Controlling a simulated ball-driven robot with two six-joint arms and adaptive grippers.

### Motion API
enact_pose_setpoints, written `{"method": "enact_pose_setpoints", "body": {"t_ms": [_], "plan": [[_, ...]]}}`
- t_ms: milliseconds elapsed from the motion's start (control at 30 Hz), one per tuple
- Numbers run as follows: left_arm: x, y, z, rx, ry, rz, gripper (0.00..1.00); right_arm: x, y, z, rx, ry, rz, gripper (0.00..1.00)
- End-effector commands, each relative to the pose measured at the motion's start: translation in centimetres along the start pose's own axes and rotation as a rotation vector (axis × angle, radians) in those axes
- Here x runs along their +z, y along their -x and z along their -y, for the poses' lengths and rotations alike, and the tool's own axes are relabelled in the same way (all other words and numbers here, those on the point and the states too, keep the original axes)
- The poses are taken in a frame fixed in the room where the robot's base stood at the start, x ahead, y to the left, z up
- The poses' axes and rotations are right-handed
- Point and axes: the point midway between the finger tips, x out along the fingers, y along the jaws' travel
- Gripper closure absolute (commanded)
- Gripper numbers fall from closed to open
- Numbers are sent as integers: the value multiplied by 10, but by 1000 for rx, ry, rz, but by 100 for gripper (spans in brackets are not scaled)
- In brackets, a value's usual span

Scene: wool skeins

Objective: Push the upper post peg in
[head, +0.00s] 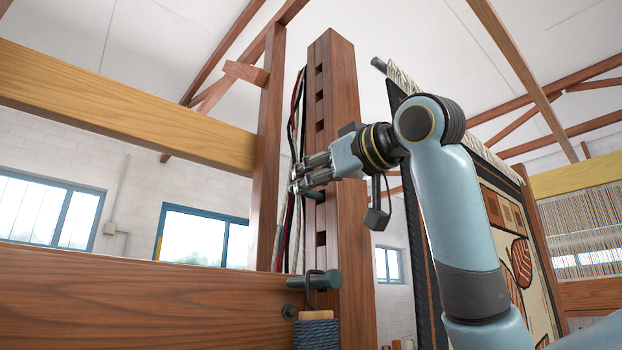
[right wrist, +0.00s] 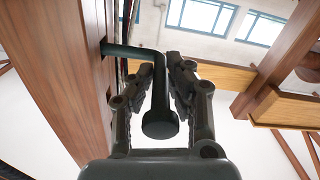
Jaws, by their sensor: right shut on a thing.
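The upper post peg is dark green and shows in the head view (head: 314,195) at the tall wooden post (head: 343,120), which has a column of square holes. In the right wrist view the peg (right wrist: 160,122) has a round end facing me and a bent shaft that runs left into the post. My right gripper (head: 297,180) is shut on the peg, its fingers on either side of the shaft in the right wrist view (right wrist: 158,78). A stretch of the shaft stands out between gripper and post. My left gripper is not in view.
A lower green peg (head: 318,280) carries a dark hook and a blue wool skein (head: 316,334). Dark, red and white strands (head: 293,225) hang behind the post. Wooden beams (head: 110,100) cross on the left. A patterned rug (head: 500,205) hangs at right.

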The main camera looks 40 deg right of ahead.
Motion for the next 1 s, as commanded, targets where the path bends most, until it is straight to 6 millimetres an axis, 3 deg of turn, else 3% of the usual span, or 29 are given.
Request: {"method": "enact_pose_setpoints", "body": {"t_ms": [233, 533, 833, 867, 1000], "plan": [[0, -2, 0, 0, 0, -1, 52, 1, 0, -2, 1, 2, 1, 100], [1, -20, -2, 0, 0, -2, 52, 8, 0, -30, 3, 3, 0, 100], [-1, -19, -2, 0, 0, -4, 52, 6, 0, -31, -1, 0, 1, 100], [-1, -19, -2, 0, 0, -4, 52, 6, 0, -31, -1, 0, 1, 84], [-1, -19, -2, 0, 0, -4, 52, 6, 0, -31, -1, 1, 2, 65]]}}
